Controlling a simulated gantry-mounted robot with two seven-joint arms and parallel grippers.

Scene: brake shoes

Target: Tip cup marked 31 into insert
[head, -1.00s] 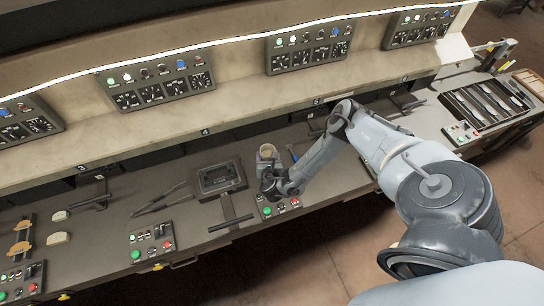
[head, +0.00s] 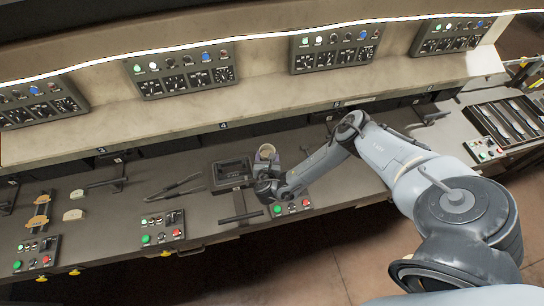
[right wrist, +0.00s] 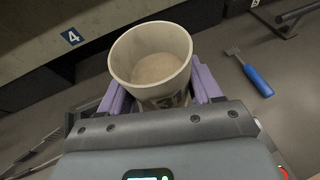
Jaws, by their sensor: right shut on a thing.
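A pale cup (head: 266,155) is held upright by my right gripper (head: 267,163) over the bench, just right of a dark rectangular block with a recessed top (head: 231,173), which may be the insert. In the right wrist view the cup (right wrist: 150,55) sits between the purple fingers (right wrist: 160,88), which press on its sides. Its inside looks beige; I cannot tell how full it is. My left gripper is not in view.
Long-handled tongs (head: 176,189) lie left of the block. A blue-handled tool (right wrist: 257,80) lies right of the cup. Button boxes (head: 292,208) line the bench's front edge, and a black bar handle (head: 240,214) stands near it. A shelf with control panels (head: 180,75) rises behind.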

